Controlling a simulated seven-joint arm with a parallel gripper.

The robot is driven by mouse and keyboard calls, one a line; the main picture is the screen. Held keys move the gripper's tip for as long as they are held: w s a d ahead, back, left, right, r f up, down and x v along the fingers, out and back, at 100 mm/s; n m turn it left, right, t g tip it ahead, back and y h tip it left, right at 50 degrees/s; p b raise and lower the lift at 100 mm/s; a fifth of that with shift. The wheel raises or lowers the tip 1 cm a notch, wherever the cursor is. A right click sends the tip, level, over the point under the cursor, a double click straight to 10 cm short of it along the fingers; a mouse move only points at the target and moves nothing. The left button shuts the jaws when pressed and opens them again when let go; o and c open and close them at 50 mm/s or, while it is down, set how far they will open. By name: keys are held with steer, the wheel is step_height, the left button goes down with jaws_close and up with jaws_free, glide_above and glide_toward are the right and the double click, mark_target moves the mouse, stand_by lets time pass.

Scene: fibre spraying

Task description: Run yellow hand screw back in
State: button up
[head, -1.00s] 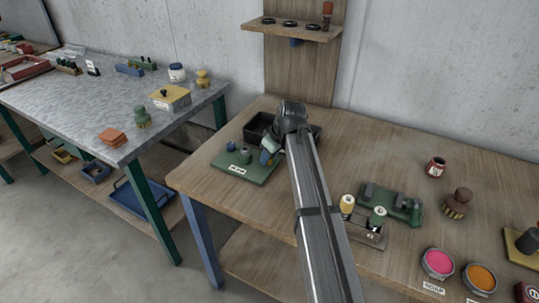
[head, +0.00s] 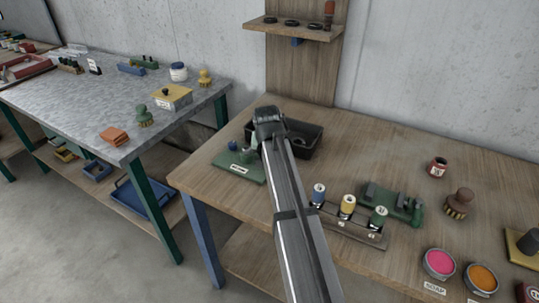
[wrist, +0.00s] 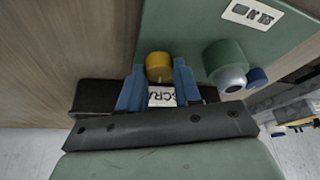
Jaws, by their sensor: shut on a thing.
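The yellow hand screw (wrist: 158,66) sits between the two blue fingers of my gripper (wrist: 157,80) in the wrist view, and the gripper is shut on it. The screw is over the edge of a green plate (wrist: 180,30), where a green knob with a grey end (wrist: 226,65) and a blue knob (wrist: 257,77) stand beside it. In the head view, the green plate (head: 238,170) lies at the left of the wooden bench. There my wrist and arm hide the fingers and the yellow screw; the blue knob (head: 232,145) shows.
A black bin (head: 308,138) stands behind and right of my arm. A rack (head: 350,232) with blue, yellow and green spools and a green fixture (head: 393,203) are to the right. Pink (head: 438,263) and orange (head: 480,277) tins are near the front. The bench's left edge is close to the plate.

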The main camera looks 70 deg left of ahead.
steer(key=shift+s+m+t, duration=0.1)
steer(key=shift+m+t, duration=0.2)
steer(key=shift+m, duration=0.8)
steer(key=shift+h, duration=0.3)
steer(key=o, duration=1)
steer(key=shift+o, duration=0.2)
steer(key=v, duration=1.3)
steer(key=shift+s+d+r, duration=0.2)
steer(key=shift+s+r, duration=0.05)
steer(key=shift+r, duration=0.1)
